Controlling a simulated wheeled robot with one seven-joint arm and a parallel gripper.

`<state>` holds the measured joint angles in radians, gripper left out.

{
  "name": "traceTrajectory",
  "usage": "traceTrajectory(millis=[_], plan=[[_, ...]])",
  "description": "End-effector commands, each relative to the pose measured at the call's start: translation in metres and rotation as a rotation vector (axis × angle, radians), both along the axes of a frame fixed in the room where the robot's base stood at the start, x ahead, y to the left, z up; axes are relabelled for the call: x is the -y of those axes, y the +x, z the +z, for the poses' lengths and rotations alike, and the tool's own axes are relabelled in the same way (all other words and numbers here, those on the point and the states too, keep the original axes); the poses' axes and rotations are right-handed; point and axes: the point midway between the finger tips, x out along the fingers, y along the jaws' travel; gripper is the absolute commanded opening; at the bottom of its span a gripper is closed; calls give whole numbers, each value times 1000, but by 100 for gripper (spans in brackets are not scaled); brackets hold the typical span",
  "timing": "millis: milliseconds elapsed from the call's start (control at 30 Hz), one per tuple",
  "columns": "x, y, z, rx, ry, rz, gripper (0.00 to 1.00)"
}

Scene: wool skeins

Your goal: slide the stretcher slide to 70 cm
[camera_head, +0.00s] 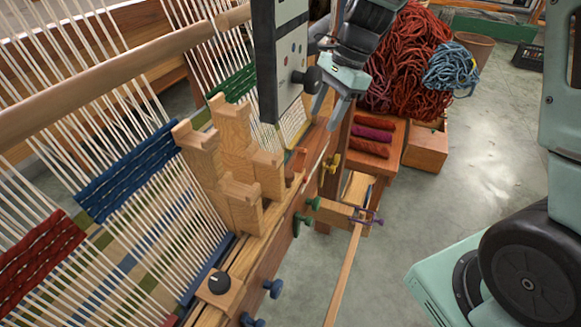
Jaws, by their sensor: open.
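I cannot tell for sure which part is the stretcher slide. A likely one is the pale wooden block (336,209) beside the loom's front rail, with green and purple pegs and a long thin wooden bar (345,272) running toward the lower edge. No centimetre marks can be read. My gripper (327,110) is at the top centre, pointing down, with its pale green fingers apart and nothing seen between them. It is above and behind that block in the picture, close to the right of a grey panel with a black knob (307,79).
Upright wooden blocks (236,150) stand on the loom's rail. A small box with a black knob (219,283) sits at the lower left. Red and blue wool skeins (408,62) and a stool with rolled skeins (373,133) stand behind. The floor at right centre is clear.

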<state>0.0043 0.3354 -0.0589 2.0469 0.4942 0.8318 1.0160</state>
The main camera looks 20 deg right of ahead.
Motion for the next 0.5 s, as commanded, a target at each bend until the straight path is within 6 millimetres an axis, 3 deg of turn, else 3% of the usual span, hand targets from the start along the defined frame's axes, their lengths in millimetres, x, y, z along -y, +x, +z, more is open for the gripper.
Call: traceTrajectory(millis=[100, 267, 500], plan=[[-6, 12, 2, -51, 44, -108, 50], [-12, 14, -5, -69, 58, -138, 50], [-28, 13, -44, -72, 56, -134, 50]])
